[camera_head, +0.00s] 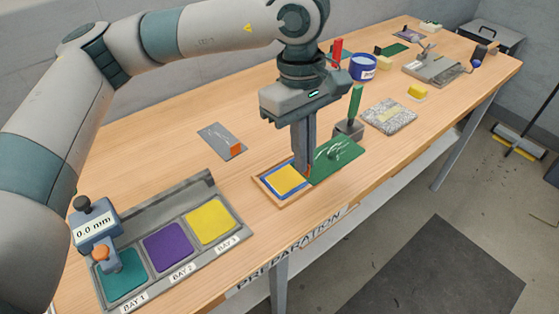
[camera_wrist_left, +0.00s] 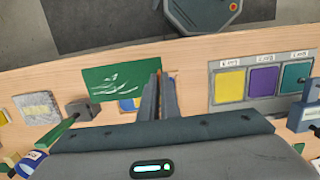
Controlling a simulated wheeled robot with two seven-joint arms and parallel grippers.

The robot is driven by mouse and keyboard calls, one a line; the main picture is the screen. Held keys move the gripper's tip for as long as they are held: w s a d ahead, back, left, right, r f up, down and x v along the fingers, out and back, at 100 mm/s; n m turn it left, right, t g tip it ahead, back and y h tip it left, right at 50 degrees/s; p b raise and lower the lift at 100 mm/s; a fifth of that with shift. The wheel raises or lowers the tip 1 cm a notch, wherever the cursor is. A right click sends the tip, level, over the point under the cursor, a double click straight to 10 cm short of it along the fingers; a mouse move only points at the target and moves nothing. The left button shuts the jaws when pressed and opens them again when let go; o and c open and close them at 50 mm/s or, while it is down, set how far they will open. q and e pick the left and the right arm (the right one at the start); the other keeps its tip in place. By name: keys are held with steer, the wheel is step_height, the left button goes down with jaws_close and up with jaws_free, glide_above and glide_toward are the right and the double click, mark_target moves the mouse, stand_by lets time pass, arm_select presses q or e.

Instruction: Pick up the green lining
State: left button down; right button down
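The green lining (camera_head: 337,158) is a thin green sheet with white streaks, just right of the small wooden tray (camera_head: 259,183) in the head view. In the left wrist view the lining (camera_wrist_left: 112,82) covers part of that tray. My left gripper (camera_head: 304,172) points down at the lining's left edge. In the wrist view its fingers (camera_wrist_left: 163,76) are close together with the lining's edge at their tips, so it looks shut on it. The exact contact is partly hidden by the fingers. My right gripper is in neither view.
The tray holds a yellow and blue square. A grey rack (camera_head: 190,274) with teal, purple and yellow squares stands front left. A block with an upright green bar (camera_head: 355,104) stands close behind the lining; a speckled slab (camera_head: 389,116) lies right.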

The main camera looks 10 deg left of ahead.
arm_select(q)
steer(key=shift+s+d+r+b, duration=0.15)
steer(key=shift+s+d+r, duration=0.1)
steer(key=shift+d+r, duration=0.4)
steer(key=shift+s+d+r+b, duration=0.15)
steer(key=shift+s+d+r, duration=0.15)
steer(key=shift+d, duration=0.6)
